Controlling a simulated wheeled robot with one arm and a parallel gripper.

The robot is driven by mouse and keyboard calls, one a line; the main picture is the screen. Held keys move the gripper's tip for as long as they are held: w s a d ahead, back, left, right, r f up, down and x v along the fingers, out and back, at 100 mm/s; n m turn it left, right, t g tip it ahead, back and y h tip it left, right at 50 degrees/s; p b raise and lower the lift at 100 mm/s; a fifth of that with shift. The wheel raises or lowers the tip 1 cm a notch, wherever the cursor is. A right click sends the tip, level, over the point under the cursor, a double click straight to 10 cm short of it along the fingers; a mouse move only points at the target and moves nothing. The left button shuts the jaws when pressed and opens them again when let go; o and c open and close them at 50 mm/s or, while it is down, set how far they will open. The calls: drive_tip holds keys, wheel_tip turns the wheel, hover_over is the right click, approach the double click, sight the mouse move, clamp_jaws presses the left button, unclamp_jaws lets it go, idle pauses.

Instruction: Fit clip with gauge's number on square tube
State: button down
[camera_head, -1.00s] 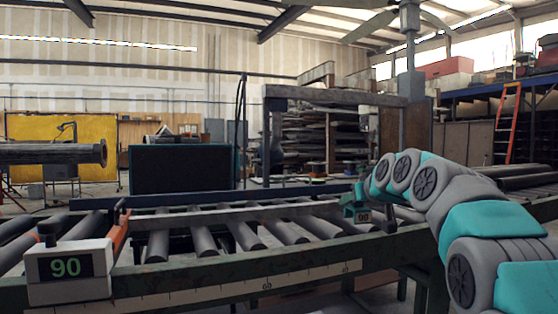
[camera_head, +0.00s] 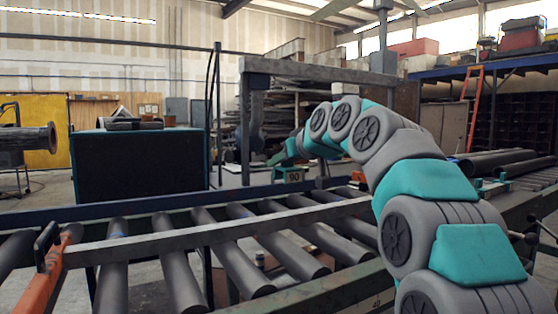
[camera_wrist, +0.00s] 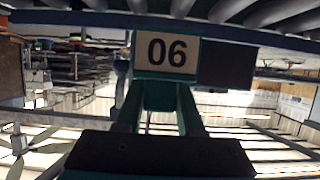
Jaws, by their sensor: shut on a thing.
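My gripper (camera_head: 286,163) is shut on a teal clip (camera_head: 290,174) with a pale label reading 90. In the wrist view the clip (camera_wrist: 166,54) sits between the fingertips of my gripper (camera_wrist: 160,88), its number upside down. The clip is held above the far side of the roller conveyor, behind the square tube (camera_head: 225,231) and apart from it as seen. The square tube is a long grey bar lying across the rollers. The gauge is outside the current head view.
An orange clamp (camera_head: 57,268) stands at the tube's left end. Dark rollers (camera_head: 292,258) lie under the tube. A grey gantry frame (camera_head: 310,70) rises behind the conveyor. A flanged pipe (camera_head: 28,139) is at the far left.

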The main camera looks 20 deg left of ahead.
wheel_tip(320, 180, down, 9)
drive_tip(key=b, duration=0.6)
drive_tip(key=shift+f+b, duration=0.15)
drive_tip(key=shift+b, duration=0.25)
drive_tip(key=shift+s+d+f+b, duration=0.1)
drive_tip(key=shift+f+b, duration=0.5)
drive_tip(key=shift+b, duration=0.15)
idle(0.7)
drive_tip(key=shift+c, duration=2.2)
unclamp_jaws()
drive_tip(key=shift+d+r, duration=0.1)
drive_tip(key=v, duration=0.7)
drive_tip(key=shift+s+d, duration=0.15)
drive_tip(key=shift+r, duration=0.1)
